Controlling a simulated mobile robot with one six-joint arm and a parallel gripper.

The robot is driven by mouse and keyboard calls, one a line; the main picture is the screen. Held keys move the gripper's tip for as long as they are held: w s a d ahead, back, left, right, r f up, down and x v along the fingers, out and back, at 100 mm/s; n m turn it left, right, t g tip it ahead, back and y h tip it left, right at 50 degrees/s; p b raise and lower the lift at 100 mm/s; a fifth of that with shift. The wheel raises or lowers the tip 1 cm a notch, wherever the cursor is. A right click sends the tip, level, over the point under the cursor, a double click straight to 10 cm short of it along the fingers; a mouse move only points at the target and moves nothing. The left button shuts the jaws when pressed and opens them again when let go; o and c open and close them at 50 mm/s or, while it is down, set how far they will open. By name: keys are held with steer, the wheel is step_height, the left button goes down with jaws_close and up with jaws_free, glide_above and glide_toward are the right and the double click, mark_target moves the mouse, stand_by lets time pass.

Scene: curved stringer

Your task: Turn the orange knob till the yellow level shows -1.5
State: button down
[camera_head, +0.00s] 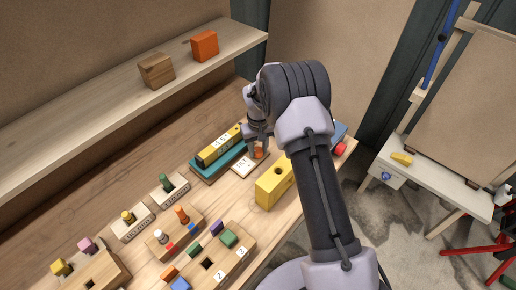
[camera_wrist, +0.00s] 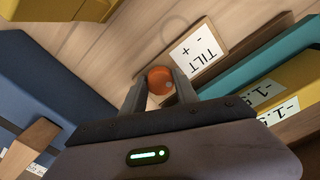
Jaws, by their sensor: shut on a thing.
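The orange knob (camera_wrist: 160,80) stands between the two fingers of my gripper (camera_wrist: 159,86), which is shut on it. In the head view the knob (camera_head: 260,153) is partly hidden by my gripper (camera_head: 258,146). A white card marked TILT with minus and plus (camera_wrist: 195,52) lies beside the knob. The yellow level (camera_head: 217,148) sits on a teal block (camera_head: 222,164) left of the knob.
A yellow block with a hole (camera_head: 273,185) stands right of the knob. A blue block (camera_wrist: 45,90) shows left in the wrist view. Several peg blocks (camera_head: 185,225) fill the front of the bench. A shelf (camera_head: 110,85) holds two small blocks behind.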

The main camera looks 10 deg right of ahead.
mark_target(258, 151)
steer(key=shift+n, duration=0.8)
steer(key=c, duration=0.9)
jaws_free()
steer(key=shift+c, duration=0.2)
step_height(258, 151, up, 18)
steer(key=p, duration=0.3)
steer(key=shift+f+p, duration=0.25)
steer(key=shift+p, duration=0.1)
